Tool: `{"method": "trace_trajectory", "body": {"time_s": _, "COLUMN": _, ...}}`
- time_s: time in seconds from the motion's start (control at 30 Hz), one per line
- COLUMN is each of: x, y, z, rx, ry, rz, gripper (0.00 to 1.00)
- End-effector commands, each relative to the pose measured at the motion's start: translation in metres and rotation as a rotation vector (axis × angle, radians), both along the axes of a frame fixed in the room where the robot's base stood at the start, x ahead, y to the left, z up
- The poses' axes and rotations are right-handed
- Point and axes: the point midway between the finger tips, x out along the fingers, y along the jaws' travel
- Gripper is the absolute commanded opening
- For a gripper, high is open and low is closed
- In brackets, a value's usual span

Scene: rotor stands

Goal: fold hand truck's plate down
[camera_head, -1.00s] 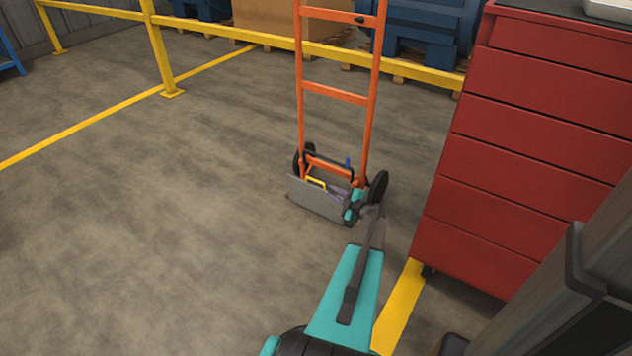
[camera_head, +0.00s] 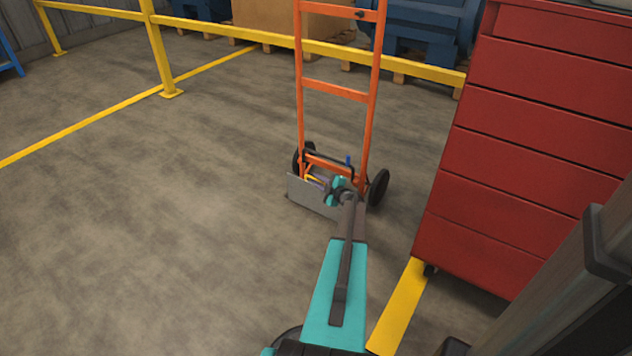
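An orange hand truck (camera_head: 336,89) stands upright in the middle, on two black wheels. Its grey plate (camera_head: 310,195) is at the foot of the frame, tilted up rather than flat on the floor. A yellow piece (camera_head: 311,178) shows just behind the plate's top edge, partly hidden. My gripper (camera_head: 333,190) is at the right part of the plate, and my arm covers the plate's right end. The fingers are small and partly hidden by my wrist, so I cannot tell whether they touch the plate or are open.
A red drawer cabinet (camera_head: 540,130) stands close on the right. A yellow rail (camera_head: 230,33) runs behind the hand truck, with blue machines (camera_head: 425,35) on pallets beyond. The floor (camera_head: 150,230) in front and to the left is clear.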

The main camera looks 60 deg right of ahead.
Motion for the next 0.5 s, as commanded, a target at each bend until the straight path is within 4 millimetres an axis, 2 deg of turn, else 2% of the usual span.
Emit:
{"method": "trace_trajectory", "body": {"time_s": 0.2, "x": 0.015, "y": -0.006, "z": -0.004, "rx": 0.000, "ry": -0.001, "rz": -0.001, "gripper": 0.17}}
{"method": "trace_trajectory", "body": {"time_s": 0.5, "x": 0.017, "y": -0.007, "z": -0.003, "rx": 0.000, "ry": -0.001, "rz": -0.001, "gripper": 0.17}}
